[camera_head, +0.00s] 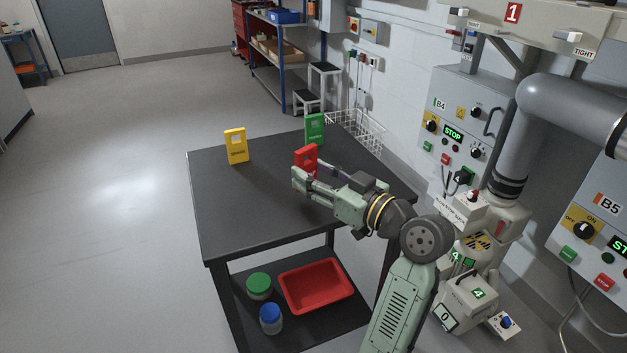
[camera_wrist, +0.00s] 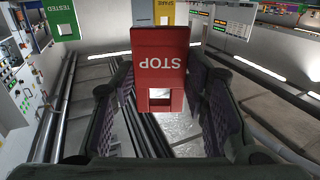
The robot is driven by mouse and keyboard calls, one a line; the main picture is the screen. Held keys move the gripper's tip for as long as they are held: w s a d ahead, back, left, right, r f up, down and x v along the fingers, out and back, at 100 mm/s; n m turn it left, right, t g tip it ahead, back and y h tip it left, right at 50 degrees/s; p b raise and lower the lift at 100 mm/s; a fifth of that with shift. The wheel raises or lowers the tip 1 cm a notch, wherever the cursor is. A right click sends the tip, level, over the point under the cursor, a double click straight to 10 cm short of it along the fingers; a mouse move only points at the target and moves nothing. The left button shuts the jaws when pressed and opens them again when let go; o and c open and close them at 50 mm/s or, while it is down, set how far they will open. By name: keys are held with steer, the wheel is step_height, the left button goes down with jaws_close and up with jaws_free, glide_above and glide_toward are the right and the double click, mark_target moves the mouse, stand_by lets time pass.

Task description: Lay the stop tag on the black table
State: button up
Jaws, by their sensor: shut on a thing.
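The red stop tag (camera_head: 306,157) stands upright at my gripper's fingertips, over the middle of the black table (camera_head: 240,215). In the wrist view the stop tag (camera_wrist: 160,60) shows its STOP lettering upside down, with a square hole near one end. My gripper (camera_head: 299,180) is shut on the tag and reaches in from the table's right side; the wrist view shows its fingers (camera_wrist: 163,88) on either side. The fingers hide the tag's lower part in the head view. I cannot tell whether it touches the tabletop.
A yellow tag (camera_head: 236,146) stands at the table's back left and a green tag (camera_head: 315,129) at its back right. The front left tabletop is clear. A red tray (camera_head: 318,306) and two jars are on the lower shelf. Control panels (camera_head: 460,125) line the right wall.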

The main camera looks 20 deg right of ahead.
steer(key=shift+w+d+f, duration=0.15)
steer(key=shift+w, duration=0.55)
steer(key=shift+f+p, duration=0.35)
steer(key=shift+f, duration=1.3)
steer(key=shift+f, duration=0.1)
steer(key=shift+f, duration=0.15)
steer(key=o, duration=0.9)
steer(key=shift+o, duration=0.2)
steer(key=shift+r, duration=0.35)
steer(key=b+v, duration=0.2)
steer(key=v, duration=1)
